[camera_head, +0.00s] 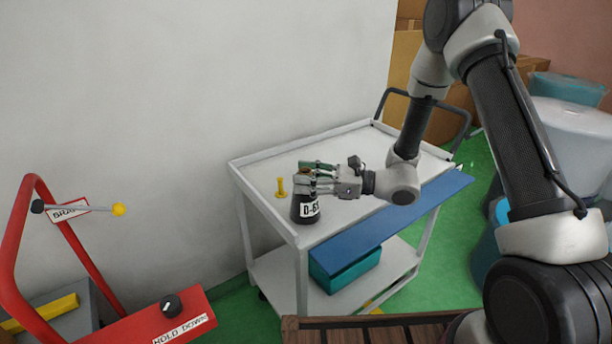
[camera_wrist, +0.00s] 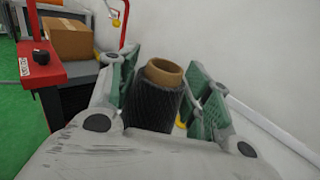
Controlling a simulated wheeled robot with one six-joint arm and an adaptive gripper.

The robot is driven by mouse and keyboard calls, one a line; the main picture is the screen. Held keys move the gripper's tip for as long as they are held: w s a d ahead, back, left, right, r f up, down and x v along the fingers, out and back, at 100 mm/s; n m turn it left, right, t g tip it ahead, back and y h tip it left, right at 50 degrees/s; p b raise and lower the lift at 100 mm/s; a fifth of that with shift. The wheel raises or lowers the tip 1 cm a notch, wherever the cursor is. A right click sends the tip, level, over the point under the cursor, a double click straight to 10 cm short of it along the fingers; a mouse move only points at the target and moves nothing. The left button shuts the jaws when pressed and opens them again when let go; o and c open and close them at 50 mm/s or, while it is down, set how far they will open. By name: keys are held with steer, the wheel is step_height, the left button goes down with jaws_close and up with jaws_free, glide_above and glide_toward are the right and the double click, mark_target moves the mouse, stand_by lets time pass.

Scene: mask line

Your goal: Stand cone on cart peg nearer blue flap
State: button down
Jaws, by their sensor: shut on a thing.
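The cone (camera_head: 304,209) is a dark, tapered yarn cone with a "D-63" label and a brown tube top. My gripper (camera_head: 314,178) is shut on its upper part. In the wrist view the cone (camera_wrist: 155,103) stands between the green pads of my gripper (camera_wrist: 160,98). The cone looks upright over the near left corner of the white cart (camera_head: 258,170); I cannot tell whether its base touches the top. A yellow peg (camera_head: 280,188) stands on the cart just left of the cone. The blue flap (camera_head: 385,222) runs along the cart's front right side. No second peg shows clearly.
A teal bin (camera_head: 345,272) sits on the cart's lower shelf. A red frame (camera_head: 22,230) with a yellow-knobbed lever (camera_head: 118,209) stands at left. Cardboard boxes (camera_head: 405,50) and a pale container (camera_head: 570,130) are behind at right. A white wall borders the cart.

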steer(key=shift+f, duration=0.1)
steer(key=c, duration=0.6)
jaws_free()
